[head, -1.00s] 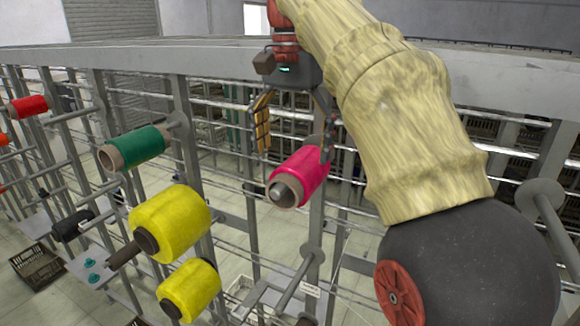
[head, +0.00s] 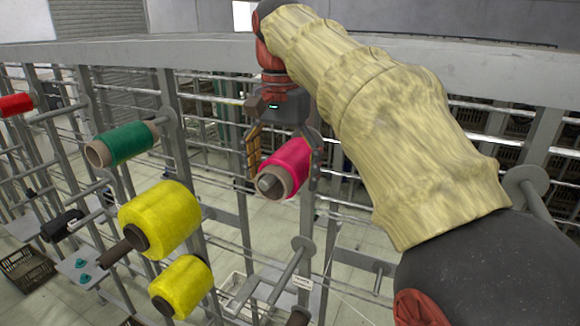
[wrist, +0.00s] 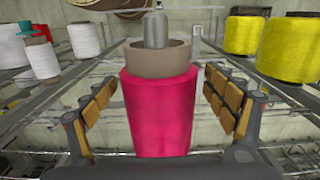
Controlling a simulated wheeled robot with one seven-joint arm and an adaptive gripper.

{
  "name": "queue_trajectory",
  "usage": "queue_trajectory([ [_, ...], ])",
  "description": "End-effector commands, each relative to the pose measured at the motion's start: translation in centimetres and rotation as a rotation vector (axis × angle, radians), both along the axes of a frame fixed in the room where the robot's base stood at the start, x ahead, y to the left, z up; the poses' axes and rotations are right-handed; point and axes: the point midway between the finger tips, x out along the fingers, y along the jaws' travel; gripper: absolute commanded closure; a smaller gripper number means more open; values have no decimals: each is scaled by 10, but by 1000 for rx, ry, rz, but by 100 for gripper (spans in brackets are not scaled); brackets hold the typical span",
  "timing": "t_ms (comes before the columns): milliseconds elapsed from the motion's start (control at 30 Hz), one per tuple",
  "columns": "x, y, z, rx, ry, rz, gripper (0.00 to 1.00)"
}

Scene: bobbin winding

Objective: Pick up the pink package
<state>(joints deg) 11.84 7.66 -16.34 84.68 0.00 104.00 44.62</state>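The pink package (head: 288,166) is a bobbin of pink yarn on a brown tube, set on a metal peg of the rack. In the wrist view the pink package (wrist: 158,112) stands between the two fingers, with its brown tube and the peg end pointing away. My gripper (head: 283,160) is open around the package. In the wrist view my gripper (wrist: 158,105) shows its orange-padded fingers on either side, with gaps to the yarn. In the head view the package partly hides the right finger.
Yellow bobbins (head: 160,219) and a green bobbin (head: 127,145) hang on pegs to the left. Empty pegs (head: 290,269) stick out below. The rack's top beam (head: 150,56) runs behind my arm. In the wrist view white bobbins (wrist: 84,38) stand at the left.

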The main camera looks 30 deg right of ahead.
Motion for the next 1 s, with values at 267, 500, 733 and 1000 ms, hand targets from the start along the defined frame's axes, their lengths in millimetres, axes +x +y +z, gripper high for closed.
queue_trajectory([
  [267, 0, 0, 0, 0, 0, 0, 32],
  [500, 0, 0, 1, 0, 0, 0, 46],
  [733, 0, 0, 1, 0, 0, 0, 59],
  [1000, 0, 0, 1, 0, -1, 0, 68],
])
